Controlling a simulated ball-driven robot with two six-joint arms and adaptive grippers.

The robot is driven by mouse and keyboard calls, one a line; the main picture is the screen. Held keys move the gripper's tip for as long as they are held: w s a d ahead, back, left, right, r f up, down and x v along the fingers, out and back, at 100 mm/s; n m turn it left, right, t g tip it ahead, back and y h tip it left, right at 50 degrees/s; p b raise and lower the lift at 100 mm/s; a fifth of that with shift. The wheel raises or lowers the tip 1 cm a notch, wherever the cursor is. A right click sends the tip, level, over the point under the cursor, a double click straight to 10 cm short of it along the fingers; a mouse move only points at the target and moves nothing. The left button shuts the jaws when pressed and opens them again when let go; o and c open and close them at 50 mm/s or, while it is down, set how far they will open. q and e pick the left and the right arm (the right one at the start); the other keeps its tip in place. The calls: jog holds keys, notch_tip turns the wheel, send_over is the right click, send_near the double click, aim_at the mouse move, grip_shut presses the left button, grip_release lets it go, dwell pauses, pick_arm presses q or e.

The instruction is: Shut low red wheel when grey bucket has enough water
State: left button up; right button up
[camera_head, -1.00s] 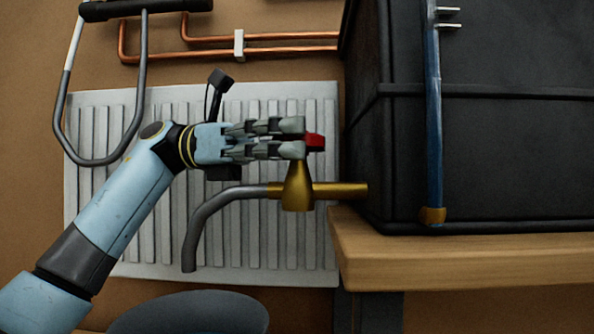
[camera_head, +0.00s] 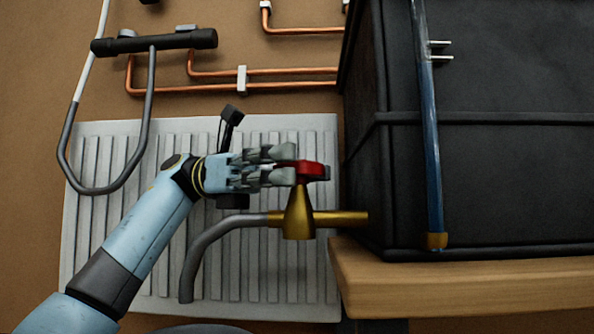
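The red wheel (camera_head: 312,170) sits on top of a brass tap (camera_head: 298,218) fixed to the side of a dark tank. My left gripper (camera_head: 290,165) is at the wheel's left side, with fingers above and below part of it. Whether the fingers press on the wheel cannot be told. A grey curved spout (camera_head: 200,245) runs left and down from the tap. Only a thin dark grey rim, which looks like the bucket (camera_head: 203,329), shows at the bottom edge below the spout. Its inside and any water are hidden. My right gripper is not in view.
The dark tank (camera_head: 480,180) stands on a wooden bench (camera_head: 460,287) at the right, with a blue upright tube (camera_head: 432,150) on its front. A white radiator (camera_head: 100,230) is behind my arm. Copper pipes (camera_head: 290,87) and a grey hose (camera_head: 68,160) are above.

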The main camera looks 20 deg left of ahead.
pick_arm(q)
jog(key=shift+o, duration=0.6)
